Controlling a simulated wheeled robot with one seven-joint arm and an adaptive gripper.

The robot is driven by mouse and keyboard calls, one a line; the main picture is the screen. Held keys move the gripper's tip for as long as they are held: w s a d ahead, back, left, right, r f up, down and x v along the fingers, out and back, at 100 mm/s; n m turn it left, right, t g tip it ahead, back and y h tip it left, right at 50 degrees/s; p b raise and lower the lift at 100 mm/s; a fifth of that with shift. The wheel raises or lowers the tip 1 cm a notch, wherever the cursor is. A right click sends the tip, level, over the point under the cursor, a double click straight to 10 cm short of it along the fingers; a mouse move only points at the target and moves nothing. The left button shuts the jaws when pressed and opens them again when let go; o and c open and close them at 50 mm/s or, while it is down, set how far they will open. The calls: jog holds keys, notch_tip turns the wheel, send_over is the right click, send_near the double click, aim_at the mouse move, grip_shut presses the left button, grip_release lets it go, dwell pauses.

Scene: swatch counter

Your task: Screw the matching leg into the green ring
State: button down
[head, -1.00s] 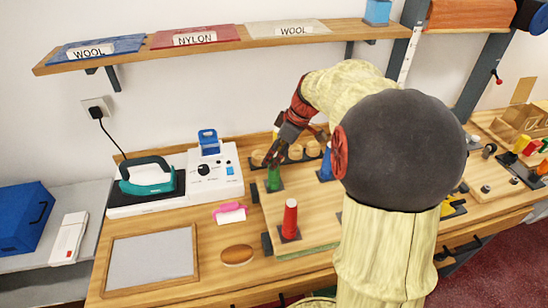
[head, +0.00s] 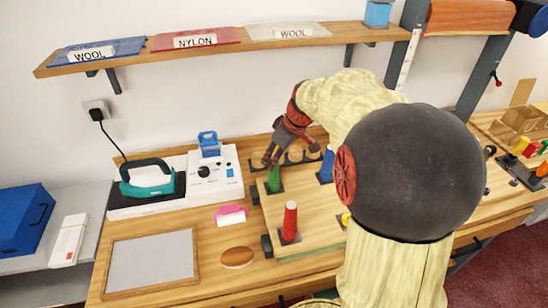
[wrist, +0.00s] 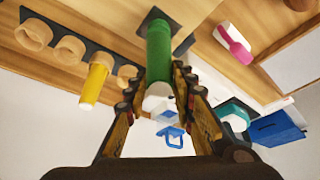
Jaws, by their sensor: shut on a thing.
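The green leg (head: 274,179) stands upright at a dark square plate on the wooden board. In the wrist view the green leg (wrist: 160,50) shows with a white end between my fingers, its far end at the dark plate. My gripper (head: 270,160) is shut on the white-ended part of the leg, and its fingers (wrist: 160,88) flank it in the wrist view. I cannot make out the green ring apart from the leg, nor how deep the leg sits in it.
A red leg (head: 290,221) and a blue leg (head: 326,165) stand on dark plates nearby. A yellow leg (wrist: 94,82) stands in a row of wooden cups (wrist: 68,50).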

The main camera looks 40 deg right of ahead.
jog(key=m+h+p, duration=0.1)
jog(key=m, duration=0.1)
jog(key=m+p, duration=0.2)
jog(key=shift+a+r+h, duration=0.1)
jog(key=shift+r+h, duration=0.1)
jog(key=shift+h, duration=0.2)
jog(key=shift+f+m, duration=0.2)
jog(key=shift+m, duration=0.3)
jog(key=shift+r+m+h+p, duration=0.15)
jog(key=shift+m+h+p, duration=0.35)
jog(key=shift+p, duration=0.45)
jog(key=shift+m+p, duration=0.4)
jog(key=shift+m, duration=0.4)
jog(key=shift+f, duration=0.2)
jog(key=c, duration=1.4)
grip_release()
jog(key=shift+o, duration=0.7)
jog(key=shift+o, duration=0.9)
